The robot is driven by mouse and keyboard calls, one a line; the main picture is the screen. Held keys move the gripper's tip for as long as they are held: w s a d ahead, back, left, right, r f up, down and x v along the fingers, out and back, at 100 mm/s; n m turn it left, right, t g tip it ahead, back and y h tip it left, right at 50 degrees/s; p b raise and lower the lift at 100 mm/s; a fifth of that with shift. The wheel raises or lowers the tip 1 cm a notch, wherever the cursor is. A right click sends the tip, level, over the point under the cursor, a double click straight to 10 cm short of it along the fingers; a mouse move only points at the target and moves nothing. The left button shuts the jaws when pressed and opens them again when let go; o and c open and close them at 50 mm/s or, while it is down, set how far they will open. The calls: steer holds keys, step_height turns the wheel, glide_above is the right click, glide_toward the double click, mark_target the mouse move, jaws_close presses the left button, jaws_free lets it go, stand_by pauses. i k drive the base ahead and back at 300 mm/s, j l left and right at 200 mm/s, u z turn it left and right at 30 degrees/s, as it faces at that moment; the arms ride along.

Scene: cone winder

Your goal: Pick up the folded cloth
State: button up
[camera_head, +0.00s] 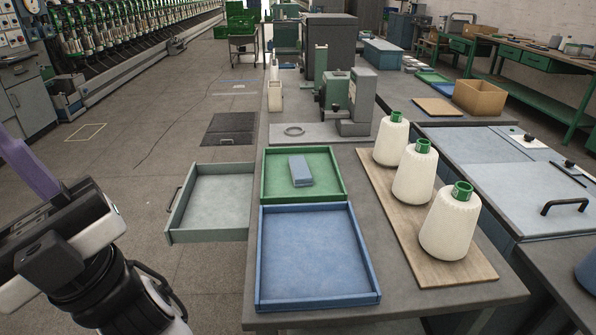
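A small blue-grey folded cloth (300,171) lies flat inside the green tray (264,180) on the grey workbench. It sits near the middle of the tray, clear of the walls. My gripper (28,165) is at the left edge of the view, with a purple part reaching up and left from a dark body. It is far to the left of the cloth and apart from it. Its fingertips are not clearly visible, so I cannot tell whether it is open or shut.
An empty blue tray (316,300) adjoins the green tray in front. A grey open drawer (212,200) juts out left of the bench. Several white yarn cones, including the nearest (450,225), stand on a wooden board (460,276) to the right. A green-grey machine (355,105) stands behind.

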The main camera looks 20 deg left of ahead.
mark_target(300, 173)
steer(key=k+j+z, duration=0.2)
steer(key=j, duration=0.3)
steer(key=j+z, duration=0.2)
steer(key=j, duration=0.3)
steer(key=j+z, duration=0.25)
steer(key=j, duration=0.25)
steer(key=k+j+z, duration=0.2)
steer(key=j, duration=0.3)
steer(key=j+z, duration=0.5)
steer(key=j, duration=0.5)
steer(key=i+j+z, duration=0.1)
steer(key=j, duration=0.35)
steer(key=i+j+z, duration=0.15)
steer(key=j, duration=0.25)
steer(key=j+z, duration=0.1)
steer(key=j, duration=0.35)
steer(key=i+j, duration=0.35)
steer(key=i, duration=0.2)
